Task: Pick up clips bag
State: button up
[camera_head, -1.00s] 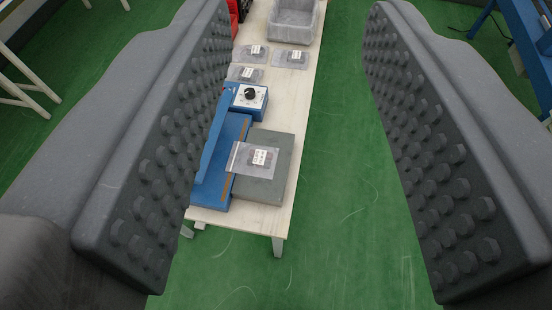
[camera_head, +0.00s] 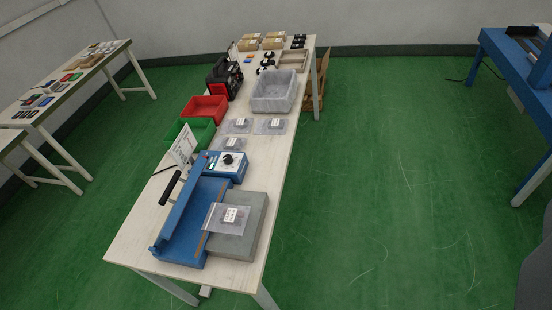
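Several clear plastic bags with white labels lie on the long wooden table. One bag (camera_head: 229,216) lies flat on the grey plate beside the blue heat sealer, its left part over the sealer's edge. Other bags (camera_head: 271,126) lie farther back, in front of the grey bin. The contents are too small to make out, so I cannot tell which bag is the clips bag. Of my gripper (camera_head: 537,265), only a dark grey piece shows at the right edge; the left finger is out of view. The fingers are spread wide, and no bag is between them in view.
The blue sealer (camera_head: 187,225) has a raised arm, a control box (camera_head: 226,163) and an upright sheet (camera_head: 184,146). Green (camera_head: 190,132) and red (camera_head: 205,108) trays and a grey bin (camera_head: 273,91) stand behind. The green floor right of the table is clear.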

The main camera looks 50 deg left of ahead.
aim_at(229, 219)
jog(key=z, duration=1.2)
jog(key=i, duration=2.55)
jog(key=u, duration=3.45)
jog(key=i, duration=0.8)
jog(key=u, duration=0.2)
